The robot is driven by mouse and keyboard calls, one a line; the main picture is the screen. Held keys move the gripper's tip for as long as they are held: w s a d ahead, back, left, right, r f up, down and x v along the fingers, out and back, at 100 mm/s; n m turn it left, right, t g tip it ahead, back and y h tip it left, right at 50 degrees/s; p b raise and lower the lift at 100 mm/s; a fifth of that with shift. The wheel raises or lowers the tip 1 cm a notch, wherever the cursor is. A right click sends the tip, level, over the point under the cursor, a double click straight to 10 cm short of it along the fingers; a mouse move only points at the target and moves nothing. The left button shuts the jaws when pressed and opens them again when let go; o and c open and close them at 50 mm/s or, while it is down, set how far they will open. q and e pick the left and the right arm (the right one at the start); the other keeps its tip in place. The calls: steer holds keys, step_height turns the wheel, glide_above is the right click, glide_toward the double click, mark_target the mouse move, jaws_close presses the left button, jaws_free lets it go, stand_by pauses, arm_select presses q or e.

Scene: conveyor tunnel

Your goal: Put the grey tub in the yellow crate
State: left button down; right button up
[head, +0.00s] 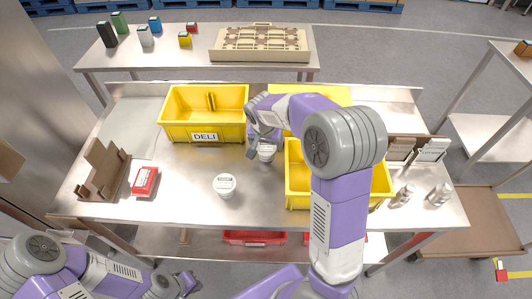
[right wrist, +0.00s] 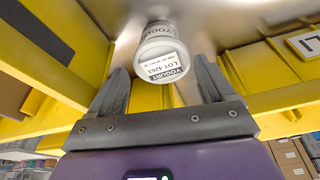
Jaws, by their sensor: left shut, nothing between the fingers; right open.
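A small pale grey-white yogurt tub (head: 267,153) stands on the table between the yellow crates. In the right wrist view the tub (right wrist: 160,48) shows its label, beyond and between my fingertips. My right gripper (head: 260,143) is open at this tub, its fingers (right wrist: 160,78) on either side and not closed on it. A second similar tub (head: 224,187) stands nearer the front edge. A yellow crate (head: 297,199) stands right of the tub, partly hidden by my right arm. Another yellow crate (head: 175,133), labelled DELI, stands to the left. My left gripper (head: 187,284) is shut and empty, low at the front.
A third yellow container (head: 335,96) is behind my right arm, mostly hidden. A red-and-white box (head: 144,181) and a brown cardboard holder (head: 103,171) are at the left. Metallic shakers (head: 438,195) stand at the right.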

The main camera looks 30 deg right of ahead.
mark_target(267, 147)
steer(key=b+x, duration=0.1)
steer(key=x, duration=0.4)
steer(key=shift+w+f, duration=0.25)
steer(key=shift+f, duration=0.1)
steer(key=shift+r, duration=0.1)
steer(key=shift+c, duration=0.5)
steer(key=c, duration=0.8)
